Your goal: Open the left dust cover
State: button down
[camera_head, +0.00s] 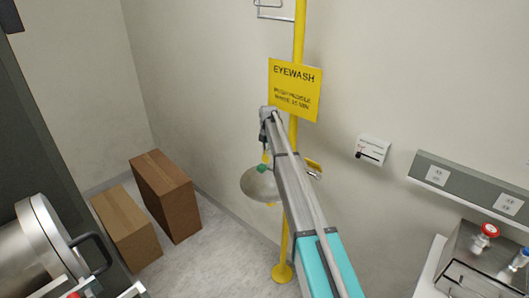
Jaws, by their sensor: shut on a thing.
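The eyewash bowl (259,186) is grey and round and sits at the yellow pole in the middle of the head view. A green dust cover (263,168) shows above the bowl, on its left side. My gripper (265,157) hangs down from the end of my arm right over this cover. It appears shut on the green cover, though the fingertips are small and the exact grip is hard to make out. My arm hides the right part of the bowl and anything on it there. I cannot tell how far the cover is lifted.
The yellow pole (285,248) stands by the wall with an eyewash sign (294,90). Two brown boxes (165,193) stand on the floor at left. A steel vessel (45,245) is at lower left. A metal unit (485,262) with knobs is at lower right.

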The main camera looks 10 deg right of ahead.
jog(key=shift+d, duration=0.4)
jog(key=shift+a, duration=0.15)
jog(key=c, duration=0.6)
grip_release()
jog(key=shift+c, duration=0.2)
jog(key=shift+a, duration=0.1)
